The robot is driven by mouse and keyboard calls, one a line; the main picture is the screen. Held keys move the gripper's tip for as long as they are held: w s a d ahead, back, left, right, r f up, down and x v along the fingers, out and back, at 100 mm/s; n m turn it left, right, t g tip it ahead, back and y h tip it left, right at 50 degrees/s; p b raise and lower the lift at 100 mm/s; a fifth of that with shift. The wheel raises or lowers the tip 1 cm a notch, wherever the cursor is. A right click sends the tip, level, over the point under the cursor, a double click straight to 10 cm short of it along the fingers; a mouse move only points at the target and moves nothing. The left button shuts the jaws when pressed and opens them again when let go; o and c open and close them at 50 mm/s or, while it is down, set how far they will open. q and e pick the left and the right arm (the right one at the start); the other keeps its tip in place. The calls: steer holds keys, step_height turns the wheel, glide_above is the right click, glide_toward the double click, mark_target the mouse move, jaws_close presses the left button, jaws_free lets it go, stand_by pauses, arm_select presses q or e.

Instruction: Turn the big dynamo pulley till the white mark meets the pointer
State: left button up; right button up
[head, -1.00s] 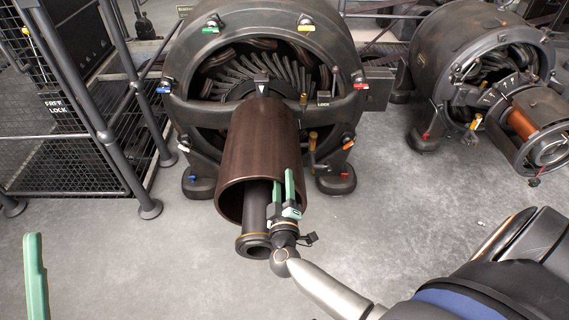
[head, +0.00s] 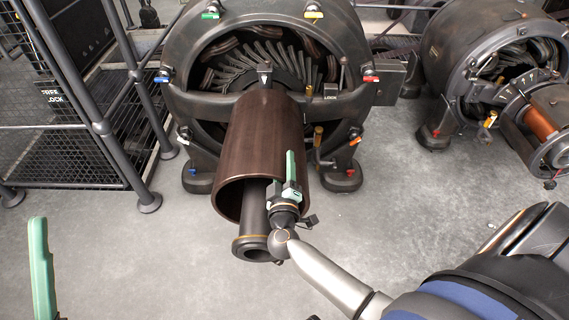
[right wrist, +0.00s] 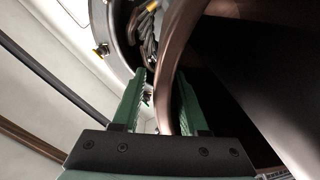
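The big dynamo's brown pulley (head: 258,140) fills the middle of the head view, its open end facing me. A dark pointer (head: 264,72) with a white triangle stands above its far end. I see no white mark on the visible pulley surface. My right gripper (head: 290,170) is at the right side of the pulley's near rim. In the right wrist view its green fingers (right wrist: 163,95) straddle the rim (right wrist: 172,90), one outside and one inside. A gap shows between the outer finger and the rim. One green finger of my left gripper (head: 41,268) shows at lower left; the other is hidden.
A shaft end (head: 253,240) sticks out below the pulley. A smaller dynamo (head: 470,60) stands at right. A railed cage (head: 70,150) is at left. Grey floor (head: 150,260) is clear in front.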

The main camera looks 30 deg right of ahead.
jaws_close()
stand_by(1.2)
